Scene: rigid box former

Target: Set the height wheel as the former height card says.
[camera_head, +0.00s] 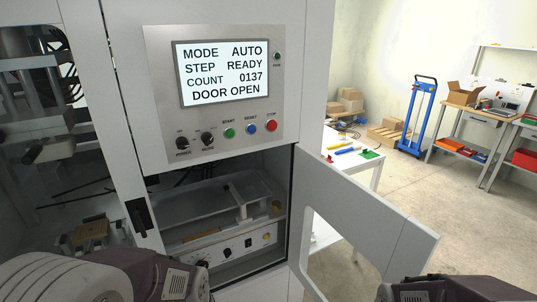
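I cannot make out a height wheel or a former height card for certain. The machine's grey control panel (160,110) has a lit screen (222,74) reading MODE AUTO, STEP READY, COUNT 0137, DOOR OPEN. Below the panel is an open compartment (215,190) with a white strip of small dials and knobs (235,250) low inside. My arms show at the bottom left and bottom right corners. Neither gripper's fingers are in view.
A white door (365,220) with a window cutout stands swung open to the right of the compartment. Behind it is a white table (352,163) with coloured items. A blue trolley (418,115) and workbenches stand farther back. Open floor (465,220) lies at the right.

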